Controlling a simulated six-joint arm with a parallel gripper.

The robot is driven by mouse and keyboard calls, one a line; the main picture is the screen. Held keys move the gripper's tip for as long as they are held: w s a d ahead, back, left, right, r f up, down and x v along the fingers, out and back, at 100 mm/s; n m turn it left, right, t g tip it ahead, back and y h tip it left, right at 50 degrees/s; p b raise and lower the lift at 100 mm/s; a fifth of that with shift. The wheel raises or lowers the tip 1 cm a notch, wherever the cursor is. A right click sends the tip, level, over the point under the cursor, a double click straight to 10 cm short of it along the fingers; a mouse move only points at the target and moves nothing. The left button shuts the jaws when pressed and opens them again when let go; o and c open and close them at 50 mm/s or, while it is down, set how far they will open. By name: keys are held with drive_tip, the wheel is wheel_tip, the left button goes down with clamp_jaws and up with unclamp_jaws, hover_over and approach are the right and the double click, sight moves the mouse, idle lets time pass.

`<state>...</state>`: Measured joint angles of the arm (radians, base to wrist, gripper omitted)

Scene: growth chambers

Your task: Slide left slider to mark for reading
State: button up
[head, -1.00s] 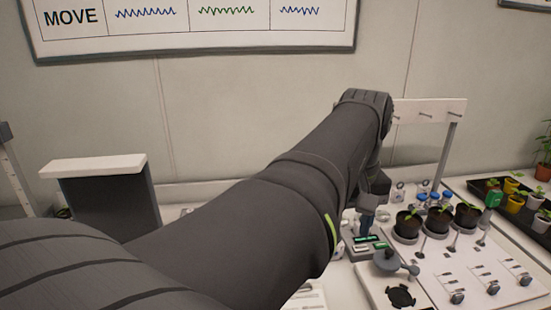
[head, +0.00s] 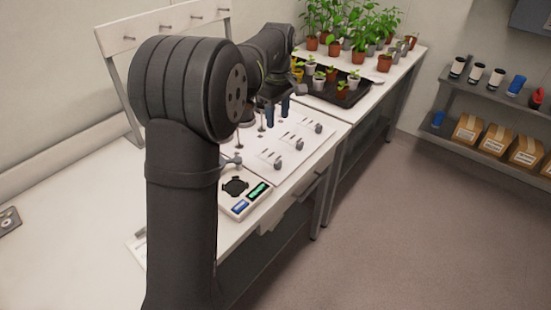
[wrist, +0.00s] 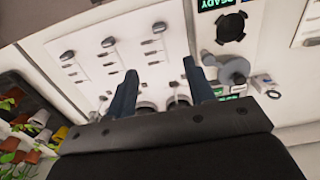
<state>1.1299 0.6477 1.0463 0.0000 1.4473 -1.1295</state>
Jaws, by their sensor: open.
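The white slider panel (head: 262,148) carries three sliders with grey knobs and thin track lines. The left slider's knob (head: 277,163) is the one nearest the black round holder. It also shows in the wrist view (wrist: 159,27), at the far end of its track. The middle knob (head: 299,144) and right knob (head: 318,128) sit in line with it. My gripper (head: 277,108) is open and empty above the panel's rear part. In the wrist view its fingers (wrist: 160,68) point toward the left slider's track, apart from the knob. The mark is too small to make out.
A device with a black round holder (head: 235,187) and lit displays stands beside the panel; its display reads READY in the wrist view. A grey lever part (wrist: 234,70) is close to my right finger. A black tray (head: 325,92) of potted seedlings lies beyond.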

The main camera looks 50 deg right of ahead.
sight(278, 162)
wheel_tip(278, 162, down, 18)
drive_tip(key=shift+d+r, duration=0.1)
drive_tip(key=shift+r, duration=0.15)
drive_tip(key=shift+c, duration=0.4)
